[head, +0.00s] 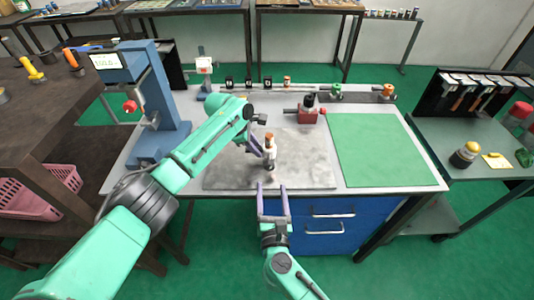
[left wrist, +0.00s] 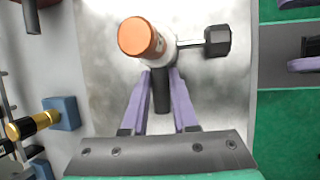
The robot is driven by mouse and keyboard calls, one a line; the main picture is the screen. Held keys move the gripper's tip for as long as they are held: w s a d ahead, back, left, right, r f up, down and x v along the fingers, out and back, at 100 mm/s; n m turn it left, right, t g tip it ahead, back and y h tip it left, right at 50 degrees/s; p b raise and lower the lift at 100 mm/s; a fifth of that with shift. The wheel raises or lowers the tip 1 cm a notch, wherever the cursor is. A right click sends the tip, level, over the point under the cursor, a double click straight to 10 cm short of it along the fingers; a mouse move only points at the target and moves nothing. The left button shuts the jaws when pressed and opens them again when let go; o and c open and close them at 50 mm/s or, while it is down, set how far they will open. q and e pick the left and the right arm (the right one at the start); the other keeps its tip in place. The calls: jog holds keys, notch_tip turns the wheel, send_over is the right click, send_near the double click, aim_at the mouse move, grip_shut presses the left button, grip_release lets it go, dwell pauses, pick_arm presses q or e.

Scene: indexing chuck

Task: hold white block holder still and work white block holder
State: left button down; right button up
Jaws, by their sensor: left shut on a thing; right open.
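The white block holder (head: 269,155) stands upright on the grey metal plate, with an orange top. In the left wrist view its white body (left wrist: 170,48) shows under the round orange top, with a black hexagonal knob (left wrist: 217,41) out to the right and a dark handle (left wrist: 161,92) pointing toward my wrist. My left gripper (head: 262,152) reaches it from the left and is shut on that dark handle, its purple fingers (left wrist: 160,76) on either side. My right gripper (head: 272,187) is open and empty at the bench's front edge, just in front of the holder.
The grey plate (head: 310,170) has clear room right of the holder. A green mat (head: 375,150) lies further right. A red block with a black knob (head: 308,112) stands behind. A blue press (head: 160,110) stands left. Small parts line the bench's back edge.

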pick_arm(q)
jog(key=c, duration=0.6)
grip_release()
pick_arm(e)
jog(key=s+d+f+n+g+y, duration=0.1)
jog(key=s+d+f+n+g, duration=0.1)
jog(key=f+n, duration=0.6)
jog(key=s+d+f+n+g+y, duration=0.1)
jog(key=d+f+n, duration=0.3)
jog(key=f+n, duration=0.4)
jog(key=s+d+f+n+g+y, duration=0.1)
jog(key=f+n, duration=0.7)
jog(key=n, duration=1)
jog(key=s+d+g, duration=0.1)
jog(key=s+d, duration=0.1)
jog(key=shift+s+d+g, duration=0.2)
jog(key=shift+s+g, duration=0.2)
pick_arm(q)
jog(key=v, duration=1.2)
jog(key=shift+d, duration=0.1)
pick_arm(e)
jog(key=shift+s+f, duration=0.1)
